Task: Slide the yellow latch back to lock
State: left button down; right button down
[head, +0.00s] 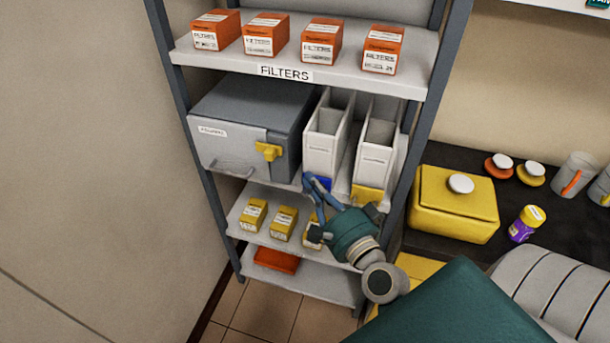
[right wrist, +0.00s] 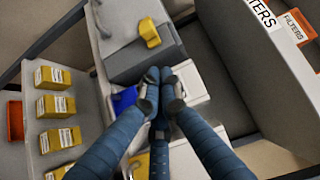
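The yellow latch (head: 268,151) is on the front of a grey box (head: 232,145) on the middle shelf, at the box's right side. The latch also shows near the top of the right wrist view (right wrist: 150,33). My right gripper (head: 310,182) is below and right of the latch, in front of the white holders, and apart from the latch. In the right wrist view its blue fingers (right wrist: 163,82) come together at the tips, with nothing seen between them. My left gripper is in neither view.
White file holders (head: 325,140) stand right of the box. The shelf above (head: 300,62) carries several orange filter boxes. Yellow boxes (head: 284,223) sit on the shelf below. The shelf's right post (head: 430,90) is beside a dark counter with a yellow container (head: 452,210).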

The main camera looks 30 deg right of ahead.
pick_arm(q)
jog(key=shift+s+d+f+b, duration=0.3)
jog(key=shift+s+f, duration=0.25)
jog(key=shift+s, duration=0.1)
pick_arm(e)
jog(key=s, duration=0.3)
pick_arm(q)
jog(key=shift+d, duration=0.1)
